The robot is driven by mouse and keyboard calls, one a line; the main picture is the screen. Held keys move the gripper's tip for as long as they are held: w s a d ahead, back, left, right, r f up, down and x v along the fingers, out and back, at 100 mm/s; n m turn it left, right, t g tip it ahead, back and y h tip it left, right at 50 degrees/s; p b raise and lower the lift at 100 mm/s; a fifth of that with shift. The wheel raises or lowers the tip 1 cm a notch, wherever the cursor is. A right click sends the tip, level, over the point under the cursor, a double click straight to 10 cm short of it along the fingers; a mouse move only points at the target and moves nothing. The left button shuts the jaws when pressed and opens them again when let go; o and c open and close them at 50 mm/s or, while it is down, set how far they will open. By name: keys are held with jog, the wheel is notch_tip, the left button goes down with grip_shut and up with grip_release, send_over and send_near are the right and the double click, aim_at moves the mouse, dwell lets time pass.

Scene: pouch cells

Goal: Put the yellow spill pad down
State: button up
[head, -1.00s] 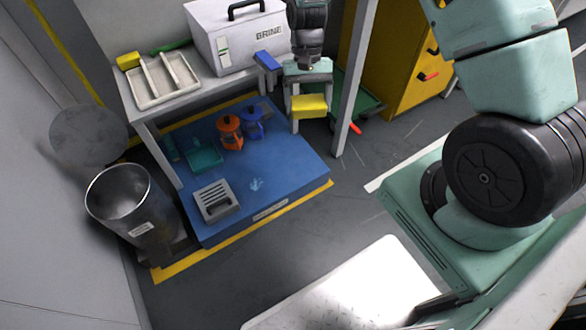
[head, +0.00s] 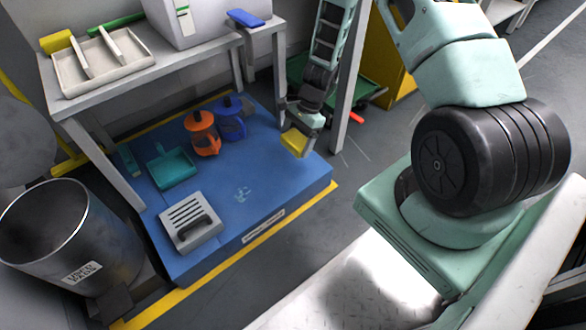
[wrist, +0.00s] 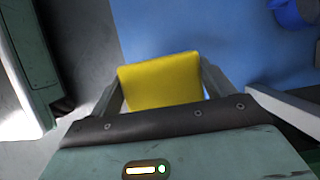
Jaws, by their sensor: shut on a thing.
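The yellow spill pad (head: 294,142) is held between the fingers of my gripper (head: 297,146), above the right part of the blue platform in the head view. In the wrist view the yellow spill pad (wrist: 160,81) sits between the two fingers of my gripper (wrist: 160,88), with the blue platform (wrist: 230,40) and grey floor beneath. My gripper is shut on the pad. From these views I cannot tell how far the pad is above the platform.
On the blue platform (head: 285,185) stand an orange jug (head: 202,135), a blue jug (head: 231,122), a teal dustpan (head: 172,168) and a grey slotted box (head: 190,222). The platform's front right is clear. A bench (head: 185,62) overhangs its back; a metal bin (head: 60,240) stands left.

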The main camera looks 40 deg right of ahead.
aim_at(293, 169)
notch_tip(293, 169, down, 10)
jog(key=b, duration=0.6)
jog(key=shift+r, duration=0.1)
jog(key=o, duration=1)
jog(key=shift+c, duration=0.2)
jog(key=p+v, duration=0.6)
jog(key=v, duration=0.6)
jog(key=shift+p, duration=0.4)
